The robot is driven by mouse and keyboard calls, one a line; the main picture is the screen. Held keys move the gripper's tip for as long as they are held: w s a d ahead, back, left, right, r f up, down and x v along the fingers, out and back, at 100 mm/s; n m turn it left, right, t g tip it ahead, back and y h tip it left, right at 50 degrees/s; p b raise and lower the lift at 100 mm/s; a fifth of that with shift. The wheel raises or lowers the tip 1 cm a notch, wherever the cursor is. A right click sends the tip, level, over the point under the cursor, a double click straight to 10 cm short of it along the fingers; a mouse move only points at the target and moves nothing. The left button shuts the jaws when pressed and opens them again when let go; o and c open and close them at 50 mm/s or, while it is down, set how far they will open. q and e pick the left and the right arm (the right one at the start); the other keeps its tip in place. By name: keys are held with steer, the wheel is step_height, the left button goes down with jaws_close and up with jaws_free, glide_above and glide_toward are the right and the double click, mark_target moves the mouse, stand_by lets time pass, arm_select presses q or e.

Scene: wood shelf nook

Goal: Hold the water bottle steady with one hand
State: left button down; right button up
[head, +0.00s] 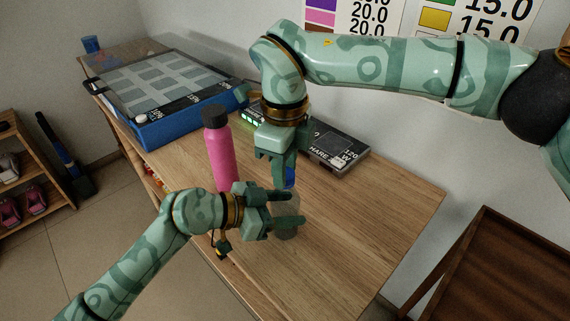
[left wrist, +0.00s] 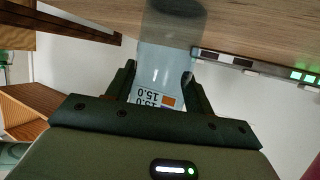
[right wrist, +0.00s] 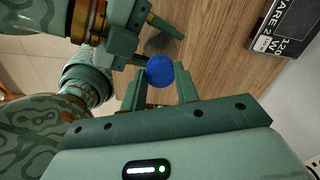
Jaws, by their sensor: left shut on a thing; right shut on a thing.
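A clear, see-through water bottle (head: 287,228) stands on the wooden table, with a blue cap (head: 291,177) at its top. My left gripper (head: 296,208) comes in from the side and is shut on the bottle's body; the clear body also shows between its fingers in the left wrist view (left wrist: 163,62). My right gripper (head: 283,182) points down from above and is shut on the blue cap, which shows between its fingertips in the right wrist view (right wrist: 160,70). The grippers partly hide the bottle in the head view.
A pink bottle (head: 220,160) with a black cap stands just left of the grippers. A blue box (head: 180,129) with a dark panel lies behind it. A dark box (head: 338,145) lies by the wall. The table's right side (head: 385,205) is clear.

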steer(key=m, duration=0.9)
steer(key=shift+m, duration=0.4)
steer(key=m, duration=0.6)
arm_select(q)
steer(key=shift+d, duration=0.1)
arm_select(e)
steer(key=m, duration=0.3)
steer(key=shift+w, duration=0.1)
steer(key=m, duration=0.9)
steer(key=shift+m, duration=0.3)
steer(key=m, duration=0.6)
steer(key=shift+d+m, duration=0.1)
steer(key=shift+m, duration=0.3)
steer(key=o, duration=0.9)
